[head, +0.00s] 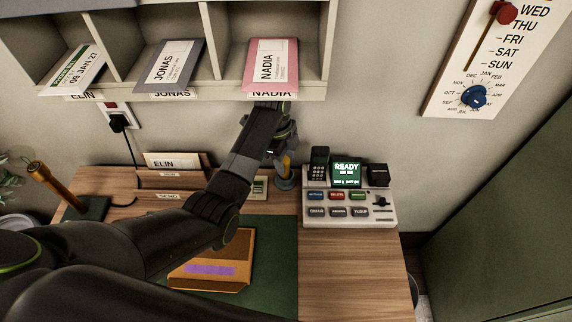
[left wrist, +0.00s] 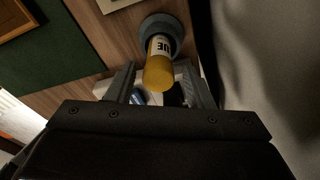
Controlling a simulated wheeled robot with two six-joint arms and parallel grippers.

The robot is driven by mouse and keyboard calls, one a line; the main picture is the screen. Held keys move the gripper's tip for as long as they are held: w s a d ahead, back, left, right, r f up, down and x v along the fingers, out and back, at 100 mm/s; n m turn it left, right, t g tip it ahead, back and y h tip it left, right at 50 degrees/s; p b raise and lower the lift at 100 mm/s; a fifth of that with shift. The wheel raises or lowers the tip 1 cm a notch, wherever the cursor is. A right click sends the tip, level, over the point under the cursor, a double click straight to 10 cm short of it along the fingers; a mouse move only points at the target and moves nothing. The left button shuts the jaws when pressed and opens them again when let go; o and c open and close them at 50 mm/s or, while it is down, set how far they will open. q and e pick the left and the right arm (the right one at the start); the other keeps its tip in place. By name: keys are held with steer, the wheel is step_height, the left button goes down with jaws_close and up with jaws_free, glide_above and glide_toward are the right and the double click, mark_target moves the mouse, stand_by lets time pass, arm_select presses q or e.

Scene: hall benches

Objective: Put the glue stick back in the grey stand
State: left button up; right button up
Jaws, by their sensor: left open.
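The yellow glue stick (left wrist: 158,70) stands in the round grey stand (left wrist: 171,29) in the left wrist view, its end toward the camera and part of a "UE" label showing. In the head view the glue stick (head: 287,165) shows below my left gripper (head: 284,148), with the grey stand (head: 285,184) at its base on the bench. My left gripper is open, with its fingers on either side of the glue stick in the left wrist view; I cannot tell whether they touch it. My right gripper is not in view.
A control panel (head: 350,207) with a "READY" screen stands right of the stand. A brown folder (head: 238,258) lies on the green mat (head: 277,255). Pigeonholes (head: 222,92) hang above. A letter rack (head: 168,180) stands behind my left arm. The bench's front right is clear.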

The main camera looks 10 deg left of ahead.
arm_select(q)
steer(key=shift+a+r, duration=0.2)
steer(key=shift+r, duration=0.95)
steer(key=shift+a+r, duration=0.15)
steer(key=shift+r, duration=0.95)
steer(key=shift+f, duration=0.1)
